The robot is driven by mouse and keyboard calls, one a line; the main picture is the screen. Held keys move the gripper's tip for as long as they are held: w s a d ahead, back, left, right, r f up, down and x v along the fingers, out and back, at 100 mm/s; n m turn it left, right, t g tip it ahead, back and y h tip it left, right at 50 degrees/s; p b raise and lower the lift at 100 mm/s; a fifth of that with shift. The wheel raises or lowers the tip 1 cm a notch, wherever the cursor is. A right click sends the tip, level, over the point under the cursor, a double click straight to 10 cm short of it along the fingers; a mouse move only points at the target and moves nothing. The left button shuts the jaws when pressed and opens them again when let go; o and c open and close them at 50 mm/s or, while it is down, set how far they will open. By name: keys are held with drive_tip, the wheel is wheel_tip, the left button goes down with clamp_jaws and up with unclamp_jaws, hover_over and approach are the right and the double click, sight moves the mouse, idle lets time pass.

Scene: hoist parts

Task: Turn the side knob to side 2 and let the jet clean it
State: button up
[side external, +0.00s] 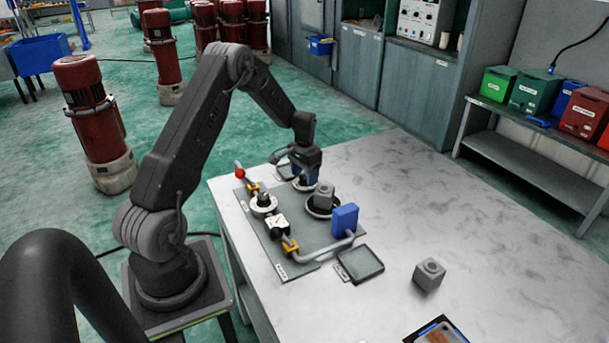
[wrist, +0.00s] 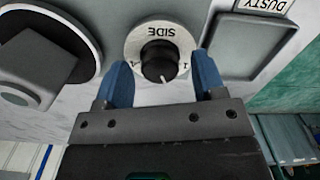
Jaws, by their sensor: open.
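The side knob (wrist: 158,58) is a black knob on a white round dial marked "SIDE", upside down in the wrist view. Its white pointer line points toward the bottom of that view, near a "1"; the other marks are hard to read. My gripper (wrist: 161,64) is open, one blue finger on each side of the knob, with visible gaps. In the side view my gripper (side external: 306,178) points down at the far end of the panel, and hides most of the dial. A grey block (side external: 324,194) sits in a black round dish (side external: 312,210). A blue upright block (side external: 345,219) stands on the pipe's end.
A tray labelled "DUSTY" (wrist: 250,45) lies beside the dial. Another shallow tray (side external: 360,264) is at the panel's near edge. A red-balled lever (side external: 240,173), a second knob (side external: 263,202) and a gauge (side external: 277,222) line the panel. A loose grey block (side external: 429,275) stands on the table.

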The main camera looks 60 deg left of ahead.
sight(304, 176)
wheel_tip(304, 176, up, 14)
drive_tip(key=shift+f, duration=0.25)
idle(0.9)
